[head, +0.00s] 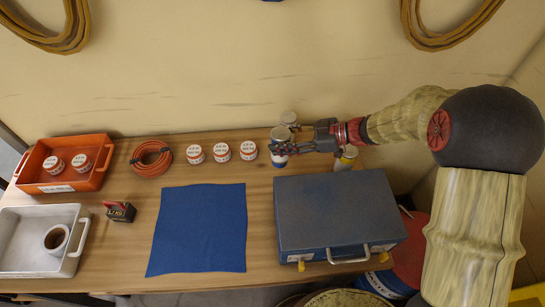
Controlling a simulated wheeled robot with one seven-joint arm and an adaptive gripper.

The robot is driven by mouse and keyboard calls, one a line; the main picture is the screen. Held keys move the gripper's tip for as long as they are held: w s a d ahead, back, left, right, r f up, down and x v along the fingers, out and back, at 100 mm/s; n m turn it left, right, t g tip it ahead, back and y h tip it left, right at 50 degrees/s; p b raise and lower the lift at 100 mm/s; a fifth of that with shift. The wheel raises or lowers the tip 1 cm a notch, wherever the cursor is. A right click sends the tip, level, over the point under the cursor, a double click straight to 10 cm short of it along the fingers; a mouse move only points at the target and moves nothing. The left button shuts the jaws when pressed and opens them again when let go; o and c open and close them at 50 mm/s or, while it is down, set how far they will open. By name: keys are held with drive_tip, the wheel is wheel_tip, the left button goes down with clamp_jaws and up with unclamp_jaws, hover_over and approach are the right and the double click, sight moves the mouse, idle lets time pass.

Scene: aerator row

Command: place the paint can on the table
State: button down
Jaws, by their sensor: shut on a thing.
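A paint can (279,133) with a grey lid and a white and blue side is at the back of the wooden table (210,172), right of the row of small white-lidded jars. My gripper (287,140) reaches in from the right and is shut on this can, with its fingers at the can's upper part. The can looks upright. The fingers hide part of its side, and I cannot tell whether its base touches the table.
Another grey-lidded can (288,117) stands close behind; a yellow-banded can (346,157) is under my arm. A blue case (335,215), blue cloth (198,228), small jars (221,151), orange coil (151,158), orange tray (35,186) and white tray (25,272) take up much of the table.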

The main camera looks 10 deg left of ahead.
wheel_tip(320, 180, down, 8)
drive_tip(key=shift+r+b, duration=0.15)
drive_tip(key=shift+b, duration=0.8)
drive_tip(key=c, duration=1)
unclamp_jaws()
drive_tip(key=shift+d+r, duration=0.15)
drive_tip(key=shift+d, duration=0.2)
drive_tip(key=p+v, duration=0.1)
drive_tip(key=v, duration=0.5)
drive_tip(key=shift+s+d+r+p, duration=0.1)
drive_tip(key=shift+d+r+p, duration=0.05)
drive_tip(key=shift+d+p, duration=0.25)
